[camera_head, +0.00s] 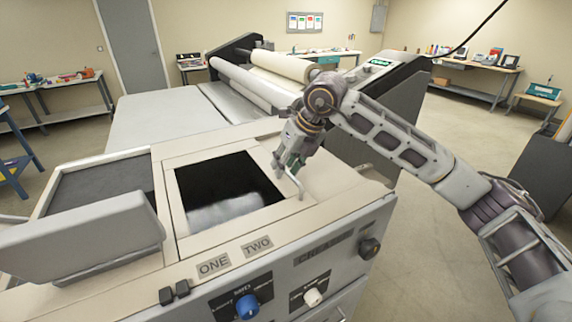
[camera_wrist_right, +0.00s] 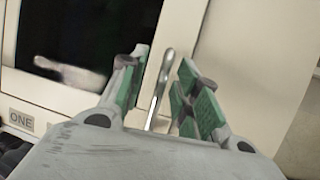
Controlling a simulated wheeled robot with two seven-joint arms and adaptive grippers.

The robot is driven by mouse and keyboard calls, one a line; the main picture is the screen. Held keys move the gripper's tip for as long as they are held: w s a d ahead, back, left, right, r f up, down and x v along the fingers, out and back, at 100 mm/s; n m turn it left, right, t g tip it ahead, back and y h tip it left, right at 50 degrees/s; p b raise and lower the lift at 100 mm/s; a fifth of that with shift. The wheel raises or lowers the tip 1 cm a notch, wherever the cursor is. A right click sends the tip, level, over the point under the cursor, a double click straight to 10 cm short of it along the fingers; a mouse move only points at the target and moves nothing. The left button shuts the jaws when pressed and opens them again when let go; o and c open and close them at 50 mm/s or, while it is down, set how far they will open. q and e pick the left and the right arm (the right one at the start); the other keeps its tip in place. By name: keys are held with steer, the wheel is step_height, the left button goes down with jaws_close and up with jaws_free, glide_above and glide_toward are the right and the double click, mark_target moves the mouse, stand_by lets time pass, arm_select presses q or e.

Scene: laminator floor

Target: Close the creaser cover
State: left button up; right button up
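The creaser (camera_head: 325,250) is a beige machine at the front of the head view. Its top has a square dark opening (camera_head: 225,178) with a pale blurred shape inside. A beige panel that looks like the cover (camera_head: 325,180) lies to the right of the opening, with a metal bar handle (camera_head: 291,183) along its left edge. My right gripper (camera_head: 287,163) is down at this handle. In the right wrist view, the handle (camera_wrist_right: 161,88) stands between the two separated green-padded fingers (camera_wrist_right: 160,78); contact is unclear. My left gripper is not in view.
A raised grey lid (camera_head: 85,235) stands beside a dark recess (camera_head: 105,182) left of the opening. Knobs (camera_head: 247,306) and labels sit on the front panel. A laminator with white rollers (camera_head: 250,85) stands behind. Side tables line the walls; floor at right is mostly clear.

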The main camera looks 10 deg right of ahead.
steer(key=shift+d, duration=0.1)
steer(key=v, duration=1.2)
steer(key=shift+a, duration=0.2)
